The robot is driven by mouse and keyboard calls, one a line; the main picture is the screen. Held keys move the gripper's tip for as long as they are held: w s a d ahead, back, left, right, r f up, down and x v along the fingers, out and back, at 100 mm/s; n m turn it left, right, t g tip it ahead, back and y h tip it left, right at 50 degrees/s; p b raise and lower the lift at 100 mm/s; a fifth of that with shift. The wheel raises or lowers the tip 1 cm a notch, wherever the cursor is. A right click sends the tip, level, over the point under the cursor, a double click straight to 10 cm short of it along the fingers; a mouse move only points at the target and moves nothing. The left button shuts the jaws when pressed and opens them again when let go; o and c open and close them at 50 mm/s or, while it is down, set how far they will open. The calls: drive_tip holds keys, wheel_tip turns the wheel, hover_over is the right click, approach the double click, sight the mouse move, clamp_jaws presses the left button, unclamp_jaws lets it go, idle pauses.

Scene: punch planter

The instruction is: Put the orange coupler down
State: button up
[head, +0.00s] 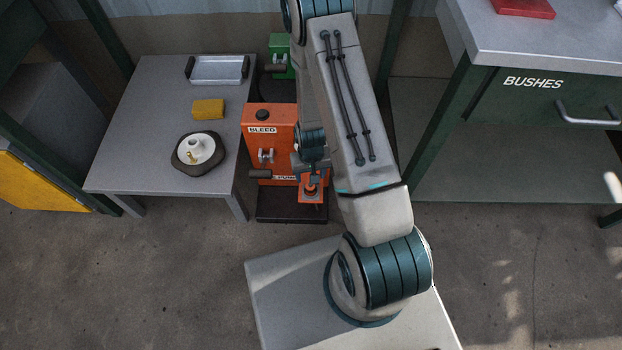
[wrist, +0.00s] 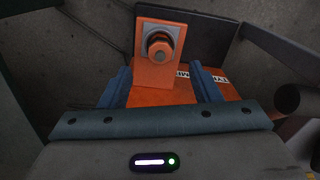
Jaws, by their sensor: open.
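My gripper (wrist: 161,87) is open, its two blue fingers apart, in front of the orange machine. In the head view my gripper (head: 312,181) is small and partly covered by my own wrist, low at the machine's front. An orange block with a round fitting (wrist: 160,45) lies just beyond the fingertips in the wrist view; orange shows inside its dark ring, around a grey centre. I take this round fitting for the orange coupler, but cannot tell for certain. Nothing visible is held between the fingers. The orange machine (head: 268,123) bears the word BLEED and stands on a black base.
A grey table (head: 140,120) at left holds a metal tray (head: 217,70), a yellow block (head: 208,109) and a dark dish (head: 182,165) with a white piece. A green machine (head: 280,55) stands behind. The BUSHES drawer (head: 545,98) is at right. Open floor lies in front.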

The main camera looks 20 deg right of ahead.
wheel_tip(320, 180, up, 4)
wheel_tip(320, 180, up, 18)
hover_over(310, 186)
drive_tip(key=s+r+n+t, duration=0.1)
drive_tip(key=s+r, duration=1.2)
drive_tip(key=r, duration=0.4)
drive_tip(key=shift+s+p, duration=0.35)
drive_tip(key=shift+p, duration=0.1)
